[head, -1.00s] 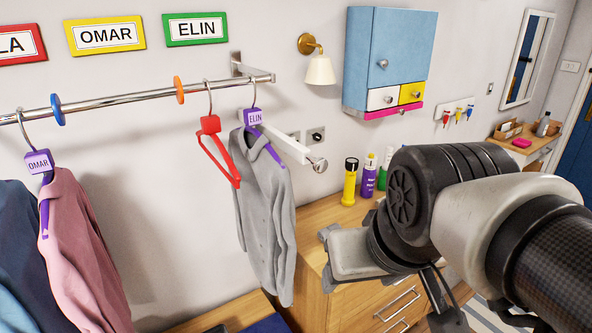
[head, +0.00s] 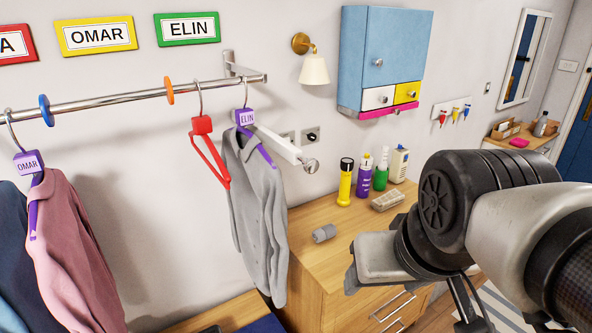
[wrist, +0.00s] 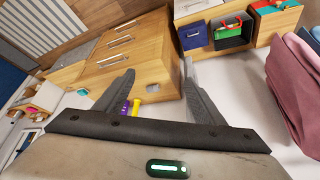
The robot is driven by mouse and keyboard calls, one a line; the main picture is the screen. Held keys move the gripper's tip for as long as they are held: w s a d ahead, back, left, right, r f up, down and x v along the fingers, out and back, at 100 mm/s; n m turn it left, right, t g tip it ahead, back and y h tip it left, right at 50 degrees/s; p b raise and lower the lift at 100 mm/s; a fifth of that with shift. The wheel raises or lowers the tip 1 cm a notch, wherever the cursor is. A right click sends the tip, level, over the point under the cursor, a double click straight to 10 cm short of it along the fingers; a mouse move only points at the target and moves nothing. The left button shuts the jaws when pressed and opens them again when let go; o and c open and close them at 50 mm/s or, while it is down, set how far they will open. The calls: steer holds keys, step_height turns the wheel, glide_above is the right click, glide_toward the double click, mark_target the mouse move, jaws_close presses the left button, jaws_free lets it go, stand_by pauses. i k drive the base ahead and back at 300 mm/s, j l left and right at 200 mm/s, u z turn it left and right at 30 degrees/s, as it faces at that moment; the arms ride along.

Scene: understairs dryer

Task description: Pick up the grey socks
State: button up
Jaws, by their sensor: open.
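A small grey roll (head: 324,233), which looks like the grey socks, lies on the wooden chest top (head: 305,215) in the head view, near its left end.
A grey shirt (head: 257,205) hangs from the rail just left of the roll, beside a red hanger (head: 210,155). A yellow torch (head: 345,182), purple bottle (head: 364,178), green bottle (head: 381,175) and pale block (head: 387,200) stand behind. Chest top around the roll is clear.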

mark_target(328, 231)
steer(key=i+l+u, duration=0.1)
steer(key=l, duration=0.2)
steer(key=i+l+u, duration=0.1)
steer(key=i+l, duration=0.15)
steer(key=i+l+u, duration=0.1)
steer(key=l, duration=0.35)
steer(key=i+l, duration=0.15)
steer(key=l, duration=0.2)
steer(key=i+l+u, duration=0.15)
steer(key=l, duration=0.2)
